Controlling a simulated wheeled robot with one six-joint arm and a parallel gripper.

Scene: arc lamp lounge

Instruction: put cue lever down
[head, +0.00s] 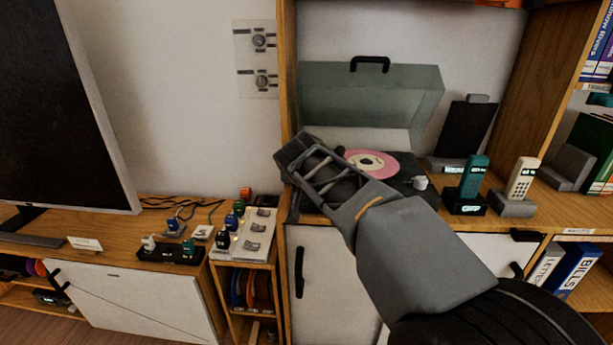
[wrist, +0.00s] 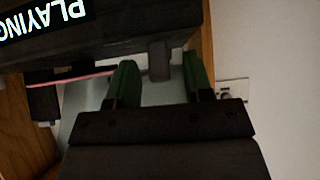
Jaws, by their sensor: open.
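The turntable (head: 405,186) sits on the wooden cabinet with a pink-labelled record (head: 372,163) on it and its smoky lid (head: 370,95) raised. In the wrist view the picture is turned over, and a dark turntable edge (wrist: 100,45) carries a lit "PLAYING" display (wrist: 45,22). A short grey tab (wrist: 158,62), apparently the cue lever, sticks out from that edge. My gripper (wrist: 160,68) is open, its green fingers on either side of the tab with gaps showing. In the head view my gripper (head: 305,160) covers the turntable's left side, hiding the lever.
A teal handset (head: 473,177) and a cream handset (head: 521,179) stand in cradles right of the turntable. A wooden shelf side (head: 288,70) rises close to my gripper's left. A low stand with several small plugs (head: 245,235) is further left.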

